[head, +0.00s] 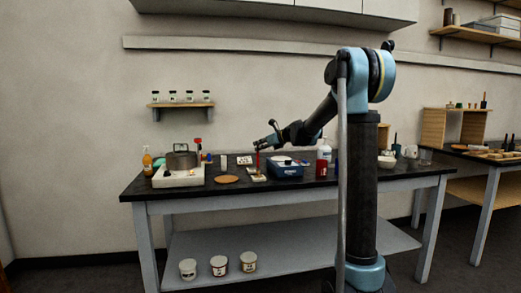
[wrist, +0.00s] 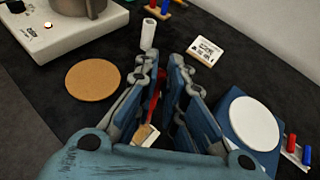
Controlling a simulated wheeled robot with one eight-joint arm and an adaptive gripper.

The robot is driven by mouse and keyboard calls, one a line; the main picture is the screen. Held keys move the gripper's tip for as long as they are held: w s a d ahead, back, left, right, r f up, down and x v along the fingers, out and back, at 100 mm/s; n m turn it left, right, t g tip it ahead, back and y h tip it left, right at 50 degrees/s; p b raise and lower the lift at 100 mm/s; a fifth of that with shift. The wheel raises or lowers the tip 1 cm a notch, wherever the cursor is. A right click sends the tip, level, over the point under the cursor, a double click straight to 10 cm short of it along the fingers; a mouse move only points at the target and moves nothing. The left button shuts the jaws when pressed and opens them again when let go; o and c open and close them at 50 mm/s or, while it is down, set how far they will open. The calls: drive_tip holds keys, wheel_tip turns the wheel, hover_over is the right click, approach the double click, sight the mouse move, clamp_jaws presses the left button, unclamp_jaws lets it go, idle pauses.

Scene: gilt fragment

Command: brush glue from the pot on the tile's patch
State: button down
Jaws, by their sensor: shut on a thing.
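My gripper (head: 264,145) is shut on a red-handled brush (head: 257,159), which hangs downward over a small pale tile (head: 260,179) on the table. In the wrist view the red handle (wrist: 156,102) shows between the fingers, and a pale corner of the tile (wrist: 151,137) shows below them. The brush tip and the tile's patch are mostly hidden, so I cannot tell if they touch. A grey metal pot (head: 181,160) stands on a white heater base (head: 178,180) at the left. I cannot see glue in it.
A round cork mat (head: 227,179) lies left of the tile. A blue device (head: 286,171) with a white disc (wrist: 252,122) stands close on the right. A white cylinder (wrist: 149,34) and a printed card (wrist: 206,51) are behind. The front table edge is clear.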

drive_tip(key=shift+s+d+f, duration=0.1)
drive_tip(key=shift+s+d, duration=0.1)
drive_tip(key=shift+s, duration=0.45)
drive_tip(key=shift+s+d, duration=0.15)
drive_tip(key=shift+s, duration=0.45)
idle(2.7)
drive_tip(key=shift+r, duration=3)
